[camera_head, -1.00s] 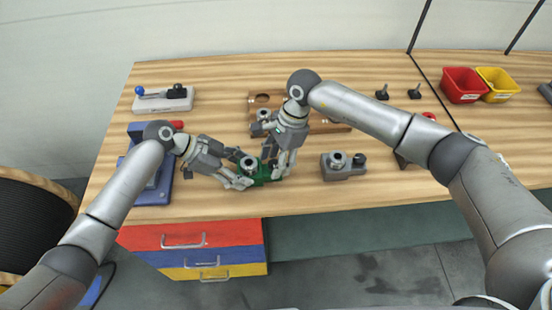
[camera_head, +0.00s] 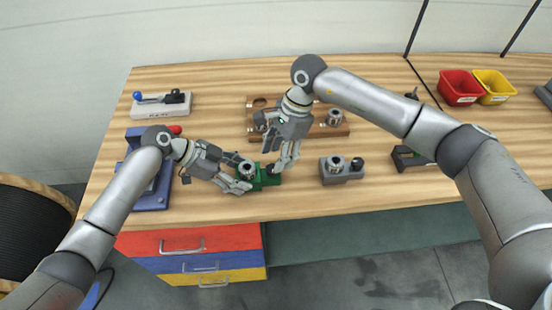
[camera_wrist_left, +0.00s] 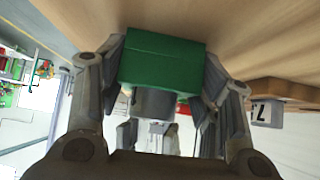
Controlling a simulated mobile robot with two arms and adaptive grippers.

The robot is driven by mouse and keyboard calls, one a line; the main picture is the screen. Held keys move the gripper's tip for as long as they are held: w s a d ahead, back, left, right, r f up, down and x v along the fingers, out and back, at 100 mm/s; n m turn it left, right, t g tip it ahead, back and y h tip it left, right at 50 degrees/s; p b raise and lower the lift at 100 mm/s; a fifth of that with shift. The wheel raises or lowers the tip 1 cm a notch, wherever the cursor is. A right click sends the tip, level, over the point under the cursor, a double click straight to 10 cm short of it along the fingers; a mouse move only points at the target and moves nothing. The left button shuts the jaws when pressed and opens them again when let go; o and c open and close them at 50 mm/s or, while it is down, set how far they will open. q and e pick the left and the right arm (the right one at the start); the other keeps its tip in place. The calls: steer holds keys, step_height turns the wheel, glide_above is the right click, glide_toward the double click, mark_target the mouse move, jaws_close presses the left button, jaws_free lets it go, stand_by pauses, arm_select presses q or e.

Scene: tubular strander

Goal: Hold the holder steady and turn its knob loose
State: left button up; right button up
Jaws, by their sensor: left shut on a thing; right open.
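The green holder (camera_head: 266,180) sits on the table near its front edge, with a round metal collar (camera_head: 247,169) on its left part. A small dark knob (camera_head: 271,169) shows at its right part, partly hidden. My left gripper (camera_head: 243,179) is shut on the holder from the left. In the left wrist view the green holder (camera_wrist_left: 162,62) lies between both fingers, with a grey cylindrical part (camera_wrist_left: 154,103) below it. My right gripper (camera_head: 284,164) is open, its fingers pointing down beside the knob; whether they touch it I cannot tell.
A similar grey holder (camera_head: 343,174) stands to the right. A wooden rack (camera_head: 262,101) is behind the right gripper. A blue fixture (camera_head: 150,198) is at the left, and a lever clamp (camera_head: 162,104) behind it. Red (camera_head: 459,86) and yellow (camera_head: 494,87) bins stand far right.

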stand_by(0.4)
arm_select(q)
steer(key=o, duration=1.7)
steer(key=shift+a, duration=0.1)
steer(key=v, duration=1.2)
